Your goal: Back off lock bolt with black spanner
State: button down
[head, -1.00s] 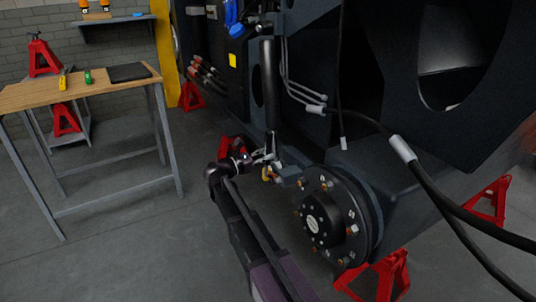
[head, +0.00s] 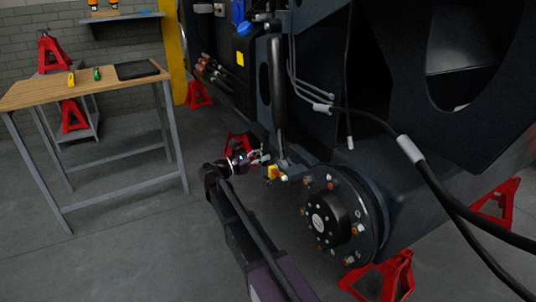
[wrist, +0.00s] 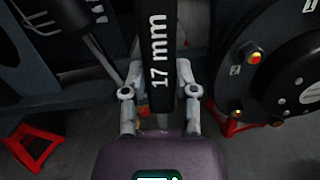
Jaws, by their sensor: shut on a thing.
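My gripper (wrist: 160,85) is shut on the black spanner (wrist: 158,45), whose handle is marked "17 mm" and runs up and away between the two fingers in the wrist view. In the head view my gripper (head: 256,159) is beside the lower end of the black cylinder, left of the wheel hub (head: 330,215). The spanner cannot be made out clearly there. The spanner's far end is outside the wrist view. I cannot pick out the lock bolt for certain, nor tell whether the spanner touches it.
A wooden-topped workbench (head: 50,91) at the left holds a yellow item (head: 71,79), a green item (head: 97,74) and a black mat (head: 137,70). Red jack stands (head: 387,279) stand around the chassis. Black hoses (head: 440,193) hang at the right.

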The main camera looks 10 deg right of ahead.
jog(key=shift+r+v, duration=0.1)
jog(key=shift+v, duration=1)
jog(key=shift+r+v, duration=0.15)
jog(key=shift+v, duration=1)
jog(key=shift+r, duration=0.15)
